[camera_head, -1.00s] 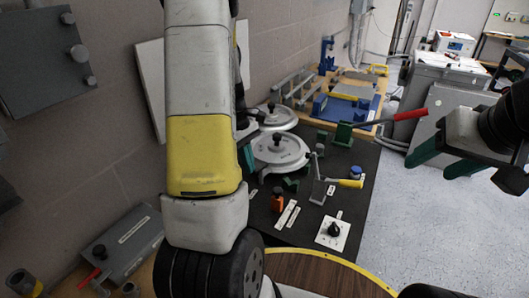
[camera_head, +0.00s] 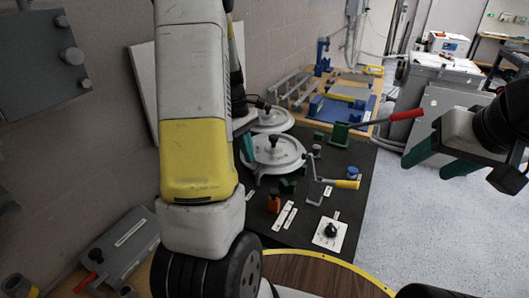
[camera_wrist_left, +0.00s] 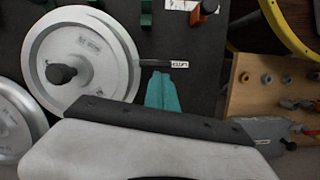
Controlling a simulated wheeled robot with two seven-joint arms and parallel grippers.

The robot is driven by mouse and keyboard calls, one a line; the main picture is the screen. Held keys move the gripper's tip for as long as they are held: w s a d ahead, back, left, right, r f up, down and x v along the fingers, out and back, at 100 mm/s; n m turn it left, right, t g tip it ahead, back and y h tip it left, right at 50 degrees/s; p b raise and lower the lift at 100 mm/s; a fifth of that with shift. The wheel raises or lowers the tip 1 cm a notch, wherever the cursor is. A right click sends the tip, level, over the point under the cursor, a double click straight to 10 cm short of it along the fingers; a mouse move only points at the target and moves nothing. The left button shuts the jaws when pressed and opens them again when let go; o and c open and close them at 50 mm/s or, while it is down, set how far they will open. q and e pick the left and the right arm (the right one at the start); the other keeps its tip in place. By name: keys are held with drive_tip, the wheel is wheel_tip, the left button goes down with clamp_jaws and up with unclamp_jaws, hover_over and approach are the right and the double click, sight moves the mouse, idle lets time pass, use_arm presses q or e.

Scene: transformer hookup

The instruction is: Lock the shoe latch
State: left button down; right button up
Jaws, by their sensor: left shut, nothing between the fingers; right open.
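My left gripper (camera_head: 246,150) is shut and empty, with its teal fingertips beside the front grey round disc (camera_head: 274,152). In the left wrist view its fingers (camera_wrist_left: 166,93) are together, just below a dark bar (camera_wrist_left: 153,63) with a small white label. The bar reaches out from the edge of the disc (camera_wrist_left: 62,73). The fingertips look close to the bar, but I cannot tell whether they touch it. I cannot tell for sure which part is the shoe latch. My right gripper (camera_head: 438,160) is open and empty at the right, over the floor.
A second disc (camera_head: 268,119) stands behind the first. On the black board are an orange part (camera_head: 274,203), a yellow-handled crank (camera_head: 346,184), a black knob on a white plate (camera_head: 331,231) and a red-handled lever (camera_head: 405,114). A wall bounds the left side.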

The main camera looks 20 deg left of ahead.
use_arm(q)
drive_tip(key=shift+a+v, duration=0.15)
drive_tip(key=shift+v, duration=0.8)
drive_tip(key=shift+a+v, duration=0.2)
drive_tip(key=shift+v, duration=0.8)
drive_tip(key=shift+s+f, duration=0.1)
drive_tip(key=shift+s, duration=0.1)
drive_tip(key=s+d+r+m+t, duration=0.7)
drive_tip(key=s+d+r+m, duration=0.7)
drive_tip(key=s+r+m, duration=0.1)
drive_tip(key=shift+s+d+y, duration=0.2)
drive_tip(key=shift+s+y, duration=0.1)
drive_tip(key=shift+s, duration=0.45)
